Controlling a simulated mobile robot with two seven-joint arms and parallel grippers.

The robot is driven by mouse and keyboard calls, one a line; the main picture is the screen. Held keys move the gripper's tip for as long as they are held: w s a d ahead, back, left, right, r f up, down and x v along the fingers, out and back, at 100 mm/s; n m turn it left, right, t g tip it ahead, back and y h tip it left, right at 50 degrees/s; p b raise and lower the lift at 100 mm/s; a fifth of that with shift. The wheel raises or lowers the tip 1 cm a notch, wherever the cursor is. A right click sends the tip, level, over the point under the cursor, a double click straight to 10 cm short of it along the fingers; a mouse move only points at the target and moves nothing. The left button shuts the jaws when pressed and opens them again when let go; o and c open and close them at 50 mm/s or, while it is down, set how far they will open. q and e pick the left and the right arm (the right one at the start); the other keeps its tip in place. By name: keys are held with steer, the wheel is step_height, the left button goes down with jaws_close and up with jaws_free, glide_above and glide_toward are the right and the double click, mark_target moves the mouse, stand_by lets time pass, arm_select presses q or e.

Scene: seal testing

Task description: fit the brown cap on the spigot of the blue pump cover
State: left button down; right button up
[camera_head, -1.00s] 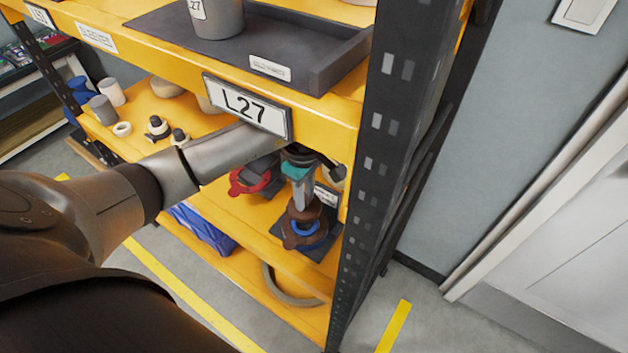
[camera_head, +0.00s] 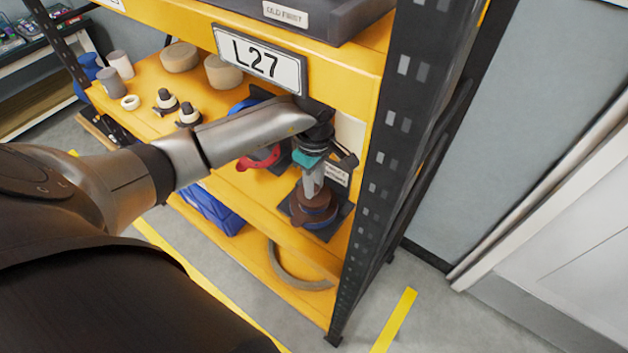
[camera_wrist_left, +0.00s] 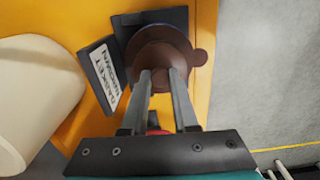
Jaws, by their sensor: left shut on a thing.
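My left gripper (camera_head: 313,188) points down over a dark square plate (camera_head: 327,232) at the right end of the yellow shelf. It is shut on the brown cap (camera_head: 316,203), whose round body shows below the fingers. In the left wrist view the fingers (camera_wrist_left: 158,78) reach onto the brown cap (camera_wrist_left: 160,48); a broad brown disc with a small round lug at its right shows there over the dark plate (camera_wrist_left: 180,17). My right gripper is out of view.
A label block (camera_wrist_left: 103,75) stands close left of the plate. A red part (camera_head: 262,159) lies left of the gripper. The upper shelf with the L27 sign (camera_head: 259,61) hangs over my arm, and a dark rack post (camera_head: 385,165) stands close on the right.

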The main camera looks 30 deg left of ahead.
arm_select(q)
steer(key=shift+f+b, duration=0.75)
stand_by(0.4)
steer(key=c, duration=0.6)
jaws_free()
steer(key=shift+r, duration=0.1)
step_height(320, 180, up, 7)
steer(key=p, duration=0.5)
